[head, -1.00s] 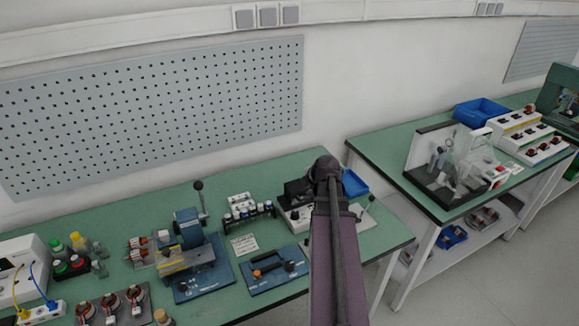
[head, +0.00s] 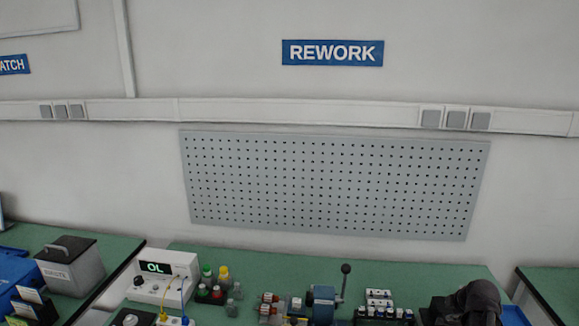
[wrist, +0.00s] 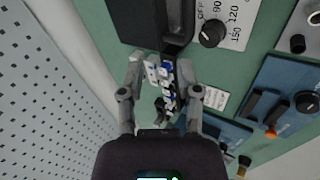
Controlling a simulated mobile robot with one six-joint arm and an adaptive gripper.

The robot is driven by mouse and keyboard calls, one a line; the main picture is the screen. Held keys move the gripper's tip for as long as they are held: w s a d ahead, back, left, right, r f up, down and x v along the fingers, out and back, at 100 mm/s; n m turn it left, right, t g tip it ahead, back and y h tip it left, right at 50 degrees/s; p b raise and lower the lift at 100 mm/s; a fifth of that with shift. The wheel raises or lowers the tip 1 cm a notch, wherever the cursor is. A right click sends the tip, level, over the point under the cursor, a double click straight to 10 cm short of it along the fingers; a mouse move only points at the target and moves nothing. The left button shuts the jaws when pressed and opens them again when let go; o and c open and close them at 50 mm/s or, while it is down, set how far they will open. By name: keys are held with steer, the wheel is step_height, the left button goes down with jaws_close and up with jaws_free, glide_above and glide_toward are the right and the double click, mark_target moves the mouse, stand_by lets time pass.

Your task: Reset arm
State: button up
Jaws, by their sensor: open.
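My gripper (wrist: 160,75) shows in the wrist view with its two grey fingers apart, above the green bench. Between and beyond the fingers is a rack of small white and blue-capped items (wrist: 168,90); no contact with it can be made out. In the head view my dark arm (head: 478,300) shows at the bottom right, in front of the bench (head: 250,252). The gripper's fingers are not visible there.
A dark box (wrist: 135,20) and a dial panel (wrist: 215,30) lie close ahead in the wrist view. A pegboard (head: 335,185) hangs on the wall. A grey bin (head: 70,265) is at left.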

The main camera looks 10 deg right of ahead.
steer(key=s+a+f+m+g, duration=0.1)
steer(key=a+m, duration=0.3)
steer(key=a, duration=0.8)
steer(key=s+a+f+m+g, duration=0.1)
steer(key=a+m+g, duration=0.2)
steer(key=a, duration=0.9)
steer(key=s+a+m+g+y, duration=0.1)
steer(key=a+m+g, duration=0.1)
steer(key=a+m, duration=0.5)
steer(key=a, duration=0.6)
steer(key=shift+s+f, duration=0.3)
steer(key=shift+f, duration=0.1)
steer(key=shift+o, duration=0.9)
